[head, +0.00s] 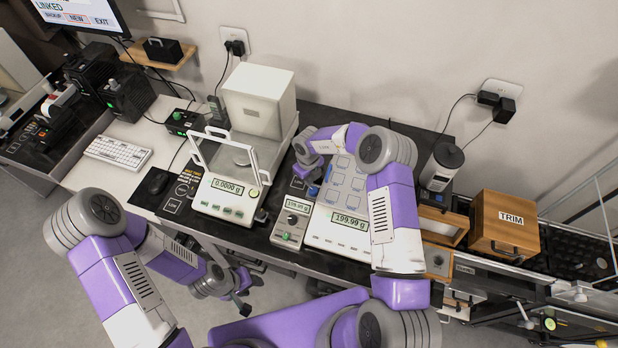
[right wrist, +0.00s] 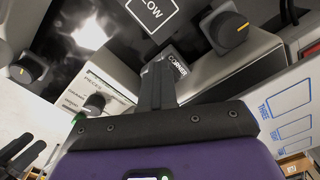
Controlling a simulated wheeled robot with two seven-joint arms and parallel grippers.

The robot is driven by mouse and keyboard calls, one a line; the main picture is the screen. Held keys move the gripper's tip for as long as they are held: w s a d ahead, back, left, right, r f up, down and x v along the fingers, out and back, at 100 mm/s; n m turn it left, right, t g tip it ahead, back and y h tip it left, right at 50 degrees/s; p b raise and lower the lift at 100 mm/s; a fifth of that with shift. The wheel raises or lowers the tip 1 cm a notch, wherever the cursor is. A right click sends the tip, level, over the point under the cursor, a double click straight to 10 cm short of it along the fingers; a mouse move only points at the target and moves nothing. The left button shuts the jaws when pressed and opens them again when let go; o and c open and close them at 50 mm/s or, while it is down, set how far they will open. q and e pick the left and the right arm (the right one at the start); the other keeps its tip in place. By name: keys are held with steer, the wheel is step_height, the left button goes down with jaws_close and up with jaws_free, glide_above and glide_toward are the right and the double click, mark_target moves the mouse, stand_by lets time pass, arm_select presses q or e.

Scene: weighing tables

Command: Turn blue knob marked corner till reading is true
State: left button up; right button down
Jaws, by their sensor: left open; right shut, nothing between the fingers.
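My right gripper (head: 306,172) is just behind the knob, shut and empty. In the right wrist view its closed fingers (right wrist: 158,85) stand before a pale box with a CORNER label (right wrist: 178,65). The fingers hide part of that box, and no blue knob shows there; I cannot tell whether they touch it. My left gripper (head: 240,290) is open and empty, low in front of the table edge.
A grey box with a small display (head: 297,207) stands left of the scale; its digits are hard to read. A glass-walled balance (head: 228,187) reads 0.0000 g. Dark knobs (right wrist: 230,30) flank my fingers. A TRIM wooden box (head: 503,225) stands at right.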

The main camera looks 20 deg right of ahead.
steer(key=shift+s+a+f, duration=0.45)
steer(key=shift+s+f, duration=0.1)
steer(key=shift+f, duration=0.15)
steer(key=shift+w+a, duration=0.15)
steer(key=shift+w, duration=0.1)
steer(key=shift+w+r+p, duration=0.15)
steer(key=shift+r+p, duration=0.15)
steer(key=shift+r, duration=0.05)
steer(key=r+p, duration=0.1)
steer(key=r, duration=0.1)
steer(key=r+p, duration=0.1)
steer(key=p, duration=0.1)
steer(key=r+p, duration=0.2)
steer(key=shift+w+r, duration=0.3)
steer(key=shift+w, duration=0.05)
steer(key=shift+s, duration=0.1)
